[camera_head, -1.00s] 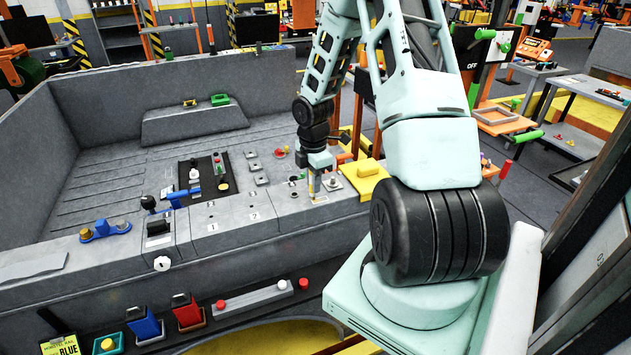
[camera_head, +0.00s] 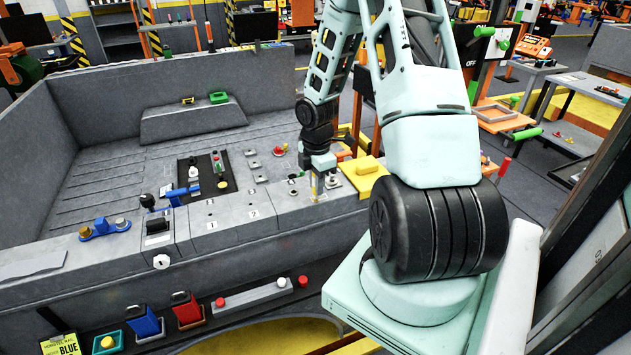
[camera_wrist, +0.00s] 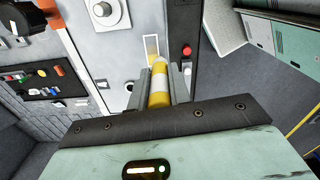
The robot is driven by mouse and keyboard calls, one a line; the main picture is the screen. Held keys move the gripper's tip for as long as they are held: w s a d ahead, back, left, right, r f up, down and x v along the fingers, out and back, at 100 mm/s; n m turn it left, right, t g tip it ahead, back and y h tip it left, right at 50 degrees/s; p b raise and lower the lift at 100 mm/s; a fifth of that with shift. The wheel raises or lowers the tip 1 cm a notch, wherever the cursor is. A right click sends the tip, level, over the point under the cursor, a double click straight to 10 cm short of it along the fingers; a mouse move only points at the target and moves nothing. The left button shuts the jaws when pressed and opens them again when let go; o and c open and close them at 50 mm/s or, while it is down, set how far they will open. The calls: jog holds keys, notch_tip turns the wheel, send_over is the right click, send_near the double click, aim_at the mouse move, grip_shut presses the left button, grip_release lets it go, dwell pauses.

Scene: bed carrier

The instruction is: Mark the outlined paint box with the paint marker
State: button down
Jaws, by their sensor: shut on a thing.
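My gripper (camera_wrist: 161,90) is shut on the paint marker (camera_wrist: 160,83), a yellow cylinder with a white band, in the wrist view. The marker's tip points away from my gripper, toward the outlined paint box (camera_wrist: 151,44). In the head view my gripper (camera_head: 320,178) points down over the front right ledge of the grey carrier (camera_head: 270,228), and the box is mostly hidden there.
A yellow block (camera_head: 366,178) stands right of my gripper in the head view. A black control board (camera_head: 208,178) lies to the left.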

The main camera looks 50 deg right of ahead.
jog(key=shift+w, duration=0.1)
jog(key=shift+w+d+p, duration=0.25)
jog(key=shift+w, duration=0.2)
jog(key=shift+w+d+p, duration=0.2)
jog(key=shift+w+p, duration=0.05)
jog(key=shift+w, duration=0.2)
jog(key=shift+s, duration=0.1)
jog(key=shift+s+a, duration=0.25)
jog(key=shift+s, duration=0.2)
jog(key=shift+s+a, duration=0.2)
jog(key=shift+s, duration=0.25)
jog(key=shift+r+p, duration=0.65)
jog(key=shift+p, duration=0.1)
